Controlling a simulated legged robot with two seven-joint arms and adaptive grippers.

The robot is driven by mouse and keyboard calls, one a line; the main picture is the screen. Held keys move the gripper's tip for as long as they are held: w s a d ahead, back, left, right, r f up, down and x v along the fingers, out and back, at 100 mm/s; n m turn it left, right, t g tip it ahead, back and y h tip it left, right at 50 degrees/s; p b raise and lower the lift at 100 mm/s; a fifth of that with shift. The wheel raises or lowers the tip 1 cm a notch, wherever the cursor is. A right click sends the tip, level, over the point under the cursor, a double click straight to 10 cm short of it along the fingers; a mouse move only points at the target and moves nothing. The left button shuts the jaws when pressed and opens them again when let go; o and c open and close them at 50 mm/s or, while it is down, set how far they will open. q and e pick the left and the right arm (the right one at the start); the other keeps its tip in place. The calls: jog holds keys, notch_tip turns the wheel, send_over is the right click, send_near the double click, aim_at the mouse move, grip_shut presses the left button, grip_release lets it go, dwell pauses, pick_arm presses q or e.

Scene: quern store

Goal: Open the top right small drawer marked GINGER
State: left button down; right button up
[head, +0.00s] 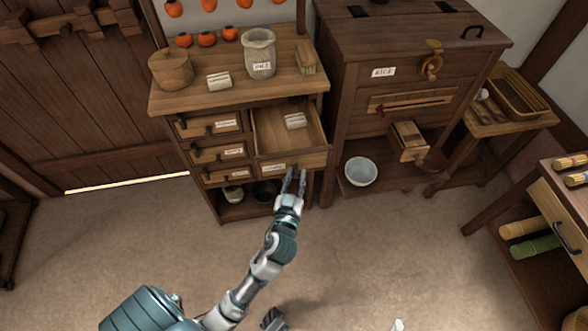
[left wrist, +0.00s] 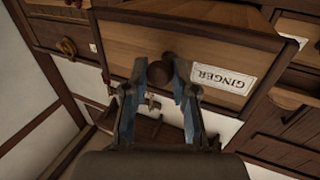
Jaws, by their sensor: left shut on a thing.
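The GINGER drawer (head: 318,160) is at the top right of the small-drawer chest and stands well out from it. A small pale labelled packet (head: 295,121) lies inside. My left gripper (head: 293,178) is at the drawer's front. In the left wrist view the fingers (left wrist: 170,80) are shut on the round dark knob (left wrist: 169,69). The GINGER label (left wrist: 222,78) appears upside down beside the knob on the drawer front (left wrist: 130,42).
Other small drawers (head: 218,153) on the chest's left are closed. A jar (head: 259,55), a round lidded box (head: 171,70) and small items stand on the chest top. A larger cabinet (head: 350,105) with a white bowl (head: 360,172) is at the right. The floor (head: 130,240) in front is clear.

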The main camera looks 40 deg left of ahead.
pick_arm(q)
jog(key=shift+s+d, duration=0.1)
jog(key=shift+d, duration=0.3)
jog(key=shift+a, duration=0.25)
jog(key=c, duration=0.9)
grip_release()
jog(key=shift+a+f, duration=0.1)
jog(key=shift+a, duration=0.15)
jog(key=shift+c, duration=0.2)
jog(key=shift+d, duration=0.3)
jog(key=shift+s+d, duration=0.1)
jog(key=shift+d, duration=0.05)
jog(key=v, duration=1.1)
jog(key=shift+s, duration=0.2)
pick_arm(e)
jog(key=shift+d, duration=0.1)
